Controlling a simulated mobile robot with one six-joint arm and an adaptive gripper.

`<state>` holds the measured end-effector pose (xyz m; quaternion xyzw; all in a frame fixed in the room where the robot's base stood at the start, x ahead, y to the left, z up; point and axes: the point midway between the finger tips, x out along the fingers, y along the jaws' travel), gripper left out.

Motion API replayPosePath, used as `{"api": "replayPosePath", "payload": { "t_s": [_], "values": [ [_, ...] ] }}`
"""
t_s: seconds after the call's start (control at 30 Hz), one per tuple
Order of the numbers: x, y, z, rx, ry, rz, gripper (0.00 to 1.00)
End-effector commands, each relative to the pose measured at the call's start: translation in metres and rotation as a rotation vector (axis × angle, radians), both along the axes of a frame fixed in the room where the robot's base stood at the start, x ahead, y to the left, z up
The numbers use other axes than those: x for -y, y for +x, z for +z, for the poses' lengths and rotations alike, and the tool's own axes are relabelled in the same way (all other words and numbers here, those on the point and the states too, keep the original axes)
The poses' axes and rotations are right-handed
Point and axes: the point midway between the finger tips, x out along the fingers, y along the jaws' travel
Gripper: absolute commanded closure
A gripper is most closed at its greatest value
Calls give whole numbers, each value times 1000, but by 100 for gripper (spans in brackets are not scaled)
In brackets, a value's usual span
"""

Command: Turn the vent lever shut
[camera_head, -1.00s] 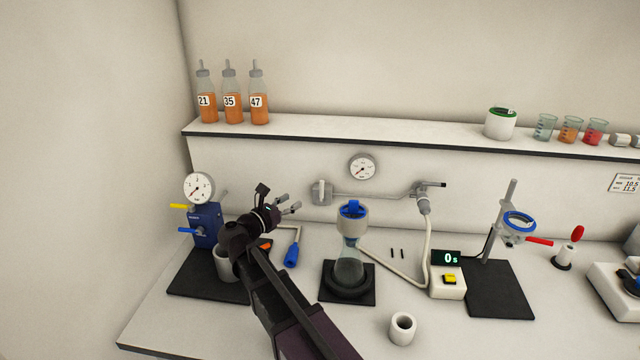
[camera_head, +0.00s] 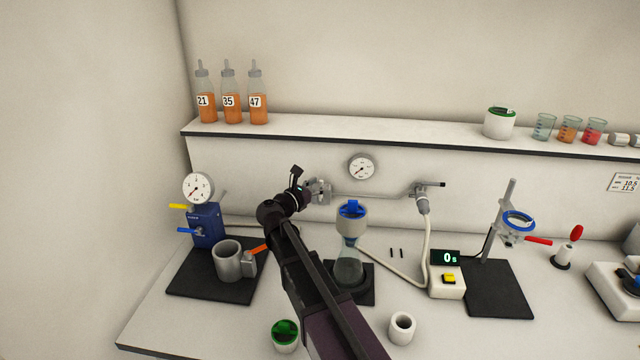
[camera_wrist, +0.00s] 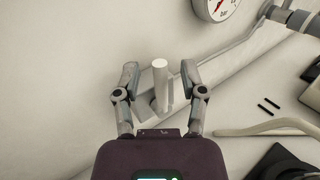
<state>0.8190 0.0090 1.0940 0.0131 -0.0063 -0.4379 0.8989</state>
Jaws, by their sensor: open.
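A pale upright lever handle (camera_wrist: 161,82) stands out from a grey valve body (camera_wrist: 148,106) on the back wall, at the left end of a thin pipe. No label shows which lever is the vent. My gripper (camera_wrist: 160,70) is open, with one finger on each side of this handle. A gap shows at both sides in the wrist view. In the head view my gripper (camera_head: 318,190) largely covers the valve. A blue pump box (camera_head: 206,226) at the left carries a yellow lever (camera_head: 179,206) and a blue lever (camera_head: 189,231).
A round gauge (camera_head: 361,167) hangs above the pipe. A flask with a blue-topped funnel (camera_head: 351,218) stands just right of my arm. A grey pot (camera_head: 229,262) sits at left, and a green-lidded jar (camera_head: 286,336) is near the front edge.

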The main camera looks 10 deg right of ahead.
Motion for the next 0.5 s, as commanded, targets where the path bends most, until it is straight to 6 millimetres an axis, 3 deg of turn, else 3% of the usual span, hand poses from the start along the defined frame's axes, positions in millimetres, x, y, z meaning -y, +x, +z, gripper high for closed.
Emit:
{"api": "replayPosePath", "payload": {
  "t_s": [0.2,0.5],
  "values": [
    [11,9,0,0,0,0,46],
    [12,10,0,0,0,1,46]
  ]
}}
